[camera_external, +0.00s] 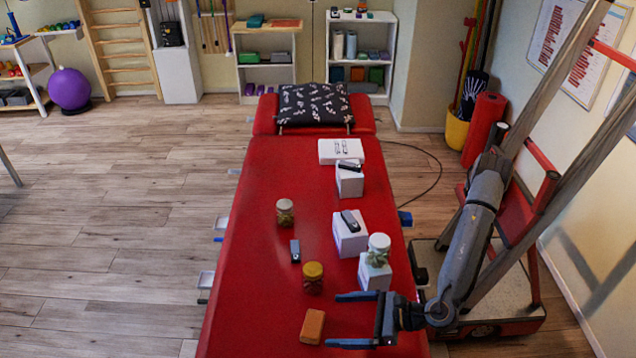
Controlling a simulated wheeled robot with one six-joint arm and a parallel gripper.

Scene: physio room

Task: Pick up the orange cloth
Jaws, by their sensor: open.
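The orange cloth (312,326) is a small folded, block-like orange piece. It lies on the near end of the red treatment table (262,330). My gripper (336,320) reaches in from the right with its two dark fingers spread wide and pointing left. Its fingertips are just right of the cloth, and nothing is between them. The cloth is in full view. I cannot tell how high the gripper is above the table.
Jars (313,278) (285,212) and a dark device (295,251) stand or lie beyond the cloth. White boxes (350,235) line the right side, with dark devices and a white-lidded jar (378,250) on top. A patterned pillow (313,104) lies at the far end.

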